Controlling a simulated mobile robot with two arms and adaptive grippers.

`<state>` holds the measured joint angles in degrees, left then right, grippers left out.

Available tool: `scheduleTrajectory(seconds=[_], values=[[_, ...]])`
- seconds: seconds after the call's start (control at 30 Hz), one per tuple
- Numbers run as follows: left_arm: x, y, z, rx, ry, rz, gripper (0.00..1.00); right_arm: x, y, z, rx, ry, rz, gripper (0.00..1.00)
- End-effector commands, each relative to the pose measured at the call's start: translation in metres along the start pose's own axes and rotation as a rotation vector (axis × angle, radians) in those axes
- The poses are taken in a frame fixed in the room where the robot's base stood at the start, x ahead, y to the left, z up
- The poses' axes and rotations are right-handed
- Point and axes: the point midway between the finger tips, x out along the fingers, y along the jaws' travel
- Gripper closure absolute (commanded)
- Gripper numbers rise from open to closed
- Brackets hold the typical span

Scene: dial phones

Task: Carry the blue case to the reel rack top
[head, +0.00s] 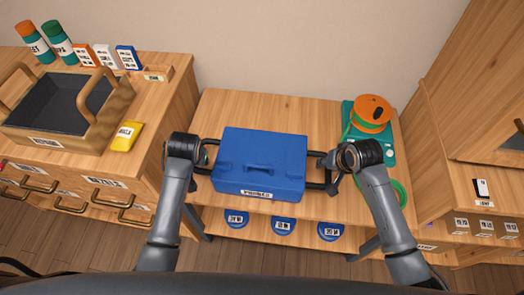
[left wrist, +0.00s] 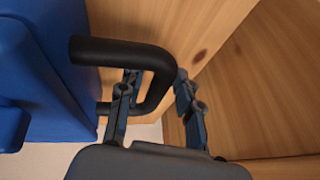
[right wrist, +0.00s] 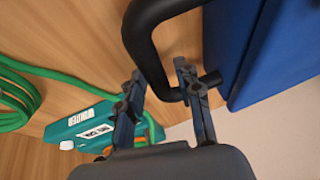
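The blue case (head: 262,152) lies flat over the wooden reel rack top (head: 225,103), near its front edge. It has a black handle at each end. My left gripper (head: 205,157) is at the left handle; in the left wrist view its spread fingers (left wrist: 156,82) straddle the black handle (left wrist: 150,58). My right gripper (head: 329,163) is at the right handle; in the right wrist view its spread fingers (right wrist: 160,76) straddle that handle (right wrist: 141,45). Neither gripper looks clamped. Whether the case's underside touches the top is hidden.
A teal case (head: 385,152) with an orange reel (head: 371,112) and green hose (head: 398,192) lies right of the blue case. Blue reels (head: 283,224) sit on the shelf below. A counter with an open wooden tote (head: 112,112) stands left, a wooden cabinet (head: 455,150) right.

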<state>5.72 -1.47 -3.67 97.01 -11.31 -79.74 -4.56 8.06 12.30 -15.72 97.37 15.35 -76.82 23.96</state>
Motion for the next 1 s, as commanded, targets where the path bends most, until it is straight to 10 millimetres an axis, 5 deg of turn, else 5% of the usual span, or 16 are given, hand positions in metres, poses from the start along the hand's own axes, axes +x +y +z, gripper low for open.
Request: scheduleTrajectory(seconds=[0.37, 1.0], values=[[-0.005, 0.000, -0.001, 0.000, 0.002, 0.000, 0.60, -0.001, 0.000, 0.000, 0.000, 0.000, 0.000, 0.60], [-0.114, 0.000, -0.001, 0.000, 0.003, 0.000, 0.60, 0.000, 0.000, 0.000, 0.000, 0.000, 0.000, 0.60]])
